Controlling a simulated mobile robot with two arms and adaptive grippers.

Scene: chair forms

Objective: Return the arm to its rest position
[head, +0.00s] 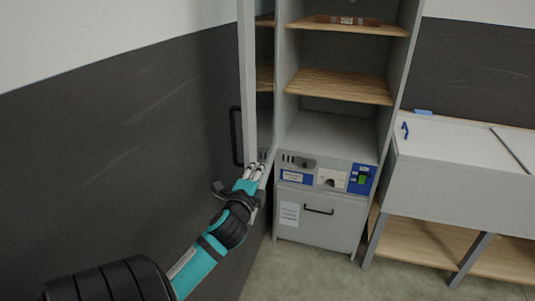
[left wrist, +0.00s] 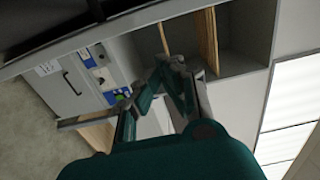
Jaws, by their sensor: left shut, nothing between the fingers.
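My left gripper (head: 255,172) is at the end of the teal and black left arm, which reaches in from the lower left in the head view. It is in front of the lower part of the open cabinet door (head: 247,75), near its black handle (head: 236,136). I cannot tell whether it touches the door. In the left wrist view the fingertips of my left gripper (left wrist: 172,65) are together, with nothing held between them. My right gripper is not in view.
A grey cabinet (head: 347,200) with wooden shelves (head: 340,86) stands ahead, with a control panel and a lower drawer. A grey table (head: 450,165) with a wooden lower shelf stands at the right. A dark wall (head: 120,150) is at the left. The floor (head: 380,280) in front is clear.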

